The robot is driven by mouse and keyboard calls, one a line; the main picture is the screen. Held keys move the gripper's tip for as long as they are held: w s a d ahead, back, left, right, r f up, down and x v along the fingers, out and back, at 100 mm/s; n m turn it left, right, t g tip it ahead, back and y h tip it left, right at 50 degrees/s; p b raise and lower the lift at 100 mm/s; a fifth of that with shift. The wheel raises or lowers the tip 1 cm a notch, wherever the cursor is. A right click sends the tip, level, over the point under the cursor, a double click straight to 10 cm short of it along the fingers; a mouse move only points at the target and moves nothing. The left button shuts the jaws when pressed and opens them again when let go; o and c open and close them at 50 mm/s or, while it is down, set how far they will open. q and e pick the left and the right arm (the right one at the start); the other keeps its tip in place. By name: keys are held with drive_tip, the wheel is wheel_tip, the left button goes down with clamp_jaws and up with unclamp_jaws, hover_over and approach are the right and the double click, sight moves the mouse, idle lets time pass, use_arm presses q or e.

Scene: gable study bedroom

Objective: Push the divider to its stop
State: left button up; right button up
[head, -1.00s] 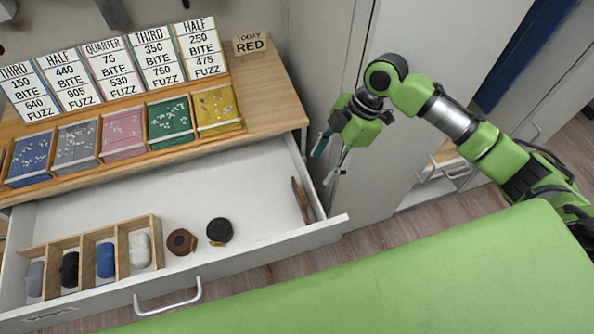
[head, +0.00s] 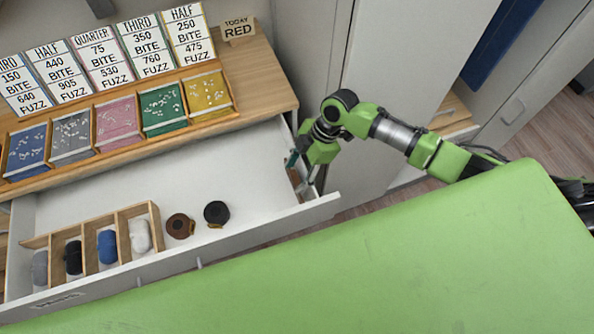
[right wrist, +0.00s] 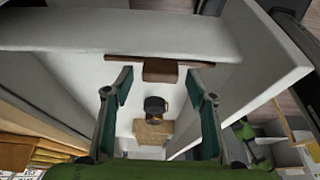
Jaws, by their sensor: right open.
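The divider, a dark brown bar with a small block on it (right wrist: 160,70), lies across the right end of the open drawer. In the head view, the divider (head: 295,178) is partly covered by my right gripper (head: 302,170). That gripper is open at the drawer's right end, pointing down. In the right wrist view, its two fingers (right wrist: 160,80) are spread to either side of the divider's block, with nothing between them. I cannot tell whether they touch the divider. My left gripper is not in view.
The white drawer (head: 90,199) holds a wooden compartment box (head: 156,222) with several rolls, plus a brown roll (head: 179,226) and a black roll (head: 216,213). Bare drawer floor lies between the rolls and the divider. A green surface (head: 400,255) fills the front.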

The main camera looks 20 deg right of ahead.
drive_tip(key=shift+f, duration=0.1)
clamp_jaws()
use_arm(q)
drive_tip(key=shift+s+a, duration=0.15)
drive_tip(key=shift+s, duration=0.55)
use_arm(e)
drive_tip(key=a, duration=1.8)
drive_tip(key=shift+s+a, duration=0.4)
unclamp_jaws()
drive_tip(key=v, duration=1.2)
